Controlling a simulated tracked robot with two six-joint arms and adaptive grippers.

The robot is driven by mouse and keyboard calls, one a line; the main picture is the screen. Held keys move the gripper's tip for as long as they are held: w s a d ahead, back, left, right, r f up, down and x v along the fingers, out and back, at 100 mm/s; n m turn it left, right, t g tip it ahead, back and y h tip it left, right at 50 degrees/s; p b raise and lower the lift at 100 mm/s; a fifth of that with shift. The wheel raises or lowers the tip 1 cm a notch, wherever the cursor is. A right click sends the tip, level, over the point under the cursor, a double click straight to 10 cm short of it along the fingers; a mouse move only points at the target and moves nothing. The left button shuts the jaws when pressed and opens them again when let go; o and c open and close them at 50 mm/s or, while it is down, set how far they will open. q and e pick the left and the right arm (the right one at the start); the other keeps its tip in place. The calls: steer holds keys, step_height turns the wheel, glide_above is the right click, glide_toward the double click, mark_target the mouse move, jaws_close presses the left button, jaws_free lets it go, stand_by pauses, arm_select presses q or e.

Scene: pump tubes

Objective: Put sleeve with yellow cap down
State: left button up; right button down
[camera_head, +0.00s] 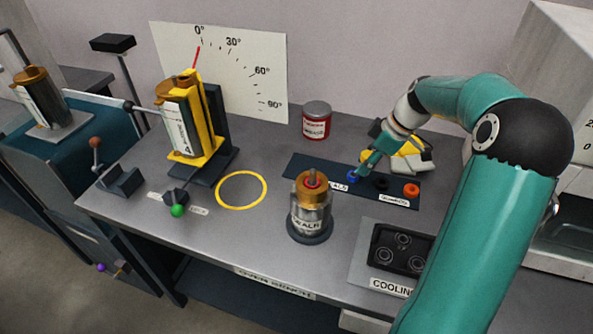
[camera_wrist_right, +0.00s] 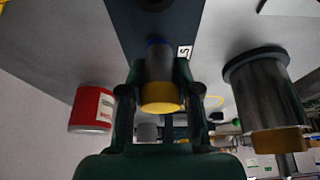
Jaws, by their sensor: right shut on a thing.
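In the right wrist view, a grey sleeve with a yellow cap (camera_wrist_right: 162,92) sits between the fingers of my right gripper (camera_wrist_right: 160,100), which is shut on it. The cap faces the camera, and blue shows at the sleeve's far end. In the head view my right gripper (camera_head: 368,163) is low over the dark strip (camera_head: 308,168), beside a blue part (camera_head: 353,176). There the gripper hides most of the sleeve, and I cannot tell whether it touches the strip. My left gripper is not in view.
A metal canister with a brass top (camera_head: 311,208) stands left of the gripper. A red tin (camera_head: 316,120) is behind. Black (camera_head: 380,182) and orange (camera_head: 411,190) parts sit on the strip. A yellow-ringed spot (camera_head: 241,190) is bare. A yellow tilting stand (camera_head: 190,125) is left.

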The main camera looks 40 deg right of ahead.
steer(key=p, duration=0.3)
glide_above(294, 165)
steer(key=s, duration=0.2)
steer(key=shift+w+d, duration=0.15)
steer(key=shift+d, duration=0.3)
steer(key=shift+s+x, duration=0.15)
steer(key=shift+x, duration=0.7)
steer(key=shift+s+x, duration=0.2)
steer(key=shift+x, duration=0.6)
steer(key=shift+d+f, duration=0.2)
steer(key=c, duration=0.8)
jaws_free()
steer(key=v, duration=1.2)
steer(key=shift+s, duration=0.1)
